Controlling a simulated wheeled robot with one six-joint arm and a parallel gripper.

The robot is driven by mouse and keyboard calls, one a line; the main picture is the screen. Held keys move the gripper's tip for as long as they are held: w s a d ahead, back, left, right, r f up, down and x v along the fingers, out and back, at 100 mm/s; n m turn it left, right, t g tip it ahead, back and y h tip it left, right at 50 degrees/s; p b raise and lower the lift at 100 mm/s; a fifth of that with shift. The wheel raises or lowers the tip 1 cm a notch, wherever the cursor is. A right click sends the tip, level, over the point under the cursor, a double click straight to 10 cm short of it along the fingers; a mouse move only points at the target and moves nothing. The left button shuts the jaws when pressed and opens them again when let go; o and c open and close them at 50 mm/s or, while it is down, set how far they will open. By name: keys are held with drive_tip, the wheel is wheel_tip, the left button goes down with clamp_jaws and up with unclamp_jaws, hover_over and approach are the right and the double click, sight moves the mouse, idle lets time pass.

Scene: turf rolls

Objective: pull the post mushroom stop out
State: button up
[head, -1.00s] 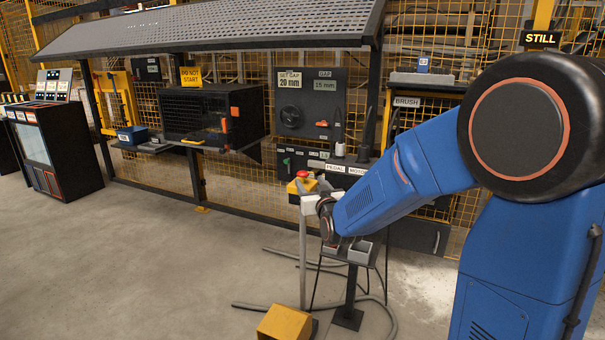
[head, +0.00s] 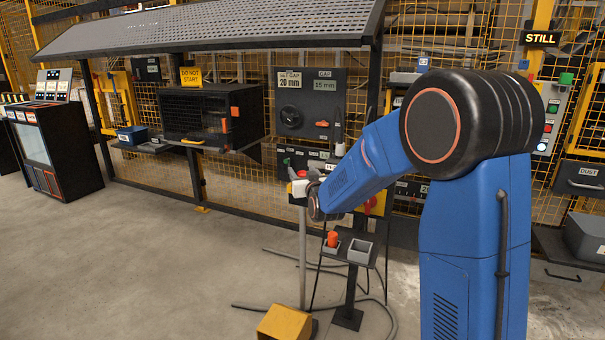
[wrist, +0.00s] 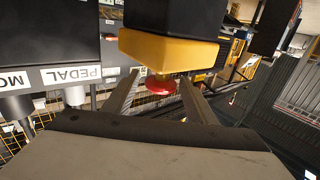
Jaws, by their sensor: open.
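The red mushroom stop (wrist: 160,86) sits on a yellow box (wrist: 168,50) with a dark part behind it, in the wrist view. My gripper (wrist: 158,90) is open, with one finger on each side of the red head. I see no clear contact between fingers and head.
A stand with grey trays (head: 360,250) and an orange piece (head: 332,239) is just right of the post. A yellow pedal housing (head: 285,322) and hoses lie on the floor. A panel labelled PEDAL (wrist: 78,75) is close by on the left in the wrist view.

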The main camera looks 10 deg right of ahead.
clamp_jaws()
drive_tip(key=shift+r, duration=1)
unclamp_jaws()
drive_tip(key=s, duration=1.7)
drive_tip(key=shift+s+d, duration=0.2)
drive_tip(key=shift+d, duration=0.2)
